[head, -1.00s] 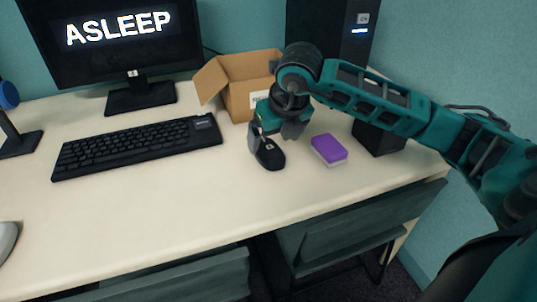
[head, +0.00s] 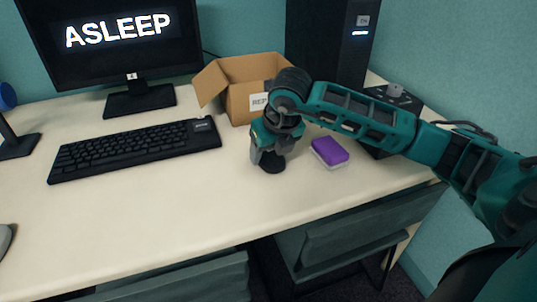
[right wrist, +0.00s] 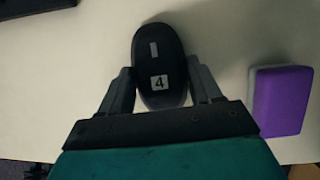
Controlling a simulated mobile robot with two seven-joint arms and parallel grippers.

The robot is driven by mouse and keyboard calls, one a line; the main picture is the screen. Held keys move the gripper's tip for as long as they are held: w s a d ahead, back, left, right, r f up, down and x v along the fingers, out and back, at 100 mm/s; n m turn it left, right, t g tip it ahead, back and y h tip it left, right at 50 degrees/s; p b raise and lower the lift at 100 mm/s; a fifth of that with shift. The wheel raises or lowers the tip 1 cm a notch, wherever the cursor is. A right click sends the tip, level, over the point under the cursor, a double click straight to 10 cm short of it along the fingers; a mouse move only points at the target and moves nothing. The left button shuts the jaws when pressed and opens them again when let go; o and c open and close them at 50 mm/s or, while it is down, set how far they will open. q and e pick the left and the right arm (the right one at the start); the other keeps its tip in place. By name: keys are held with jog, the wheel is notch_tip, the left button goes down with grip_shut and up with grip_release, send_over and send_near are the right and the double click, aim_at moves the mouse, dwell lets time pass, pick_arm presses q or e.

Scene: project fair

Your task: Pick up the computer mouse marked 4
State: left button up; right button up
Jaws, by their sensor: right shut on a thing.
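The black computer mouse (right wrist: 160,55) carries a white label with a 4 in the right wrist view. In the head view the mouse (head: 272,165) is mostly hidden under my right gripper (head: 268,155). In the right wrist view my right gripper (right wrist: 162,85) has one finger on each side of the mouse, shut on it. The mouse appears to be at the desk surface; I cannot tell whether it is lifted. My left gripper is not in view.
A purple and white sponge (head: 330,152) lies just right of the mouse, also in the right wrist view (right wrist: 282,100). Behind stands an open cardboard box (head: 238,98). A black keyboard (head: 135,150) lies to the left.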

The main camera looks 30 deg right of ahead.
jog(key=c, duration=0.5)
jog(key=shift+r, duration=0.15)
